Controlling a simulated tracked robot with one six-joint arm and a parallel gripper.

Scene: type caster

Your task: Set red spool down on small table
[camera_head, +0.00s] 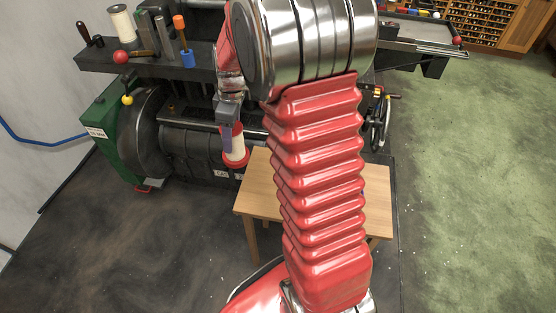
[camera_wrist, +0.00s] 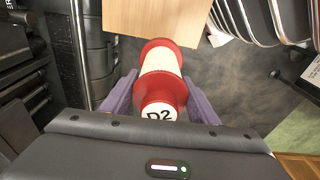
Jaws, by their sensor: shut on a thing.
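The red spool (camera_wrist: 160,62) has red flanges, a cream middle and a "D2" label on its near end. My gripper (camera_wrist: 160,98) is shut on it, with a purple finger on each side. In the head view the spool (camera_head: 235,146) hangs upright from my gripper (camera_head: 230,132), off the left edge of the small table. The small table (camera_head: 262,185) has a light wooden top and legs. My arm hides much of its middle. In the wrist view the table top (camera_wrist: 150,18) shows at the upper edge, beyond the spool. No contact between spool and table shows.
A dark machine with a green end housing (camera_head: 112,130) stands behind and left of the table. Its shelf (camera_head: 150,62) holds a cream spool (camera_head: 121,23) and tools. Green floor (camera_head: 470,180) is open at the right. The visible left part of the table top is bare.

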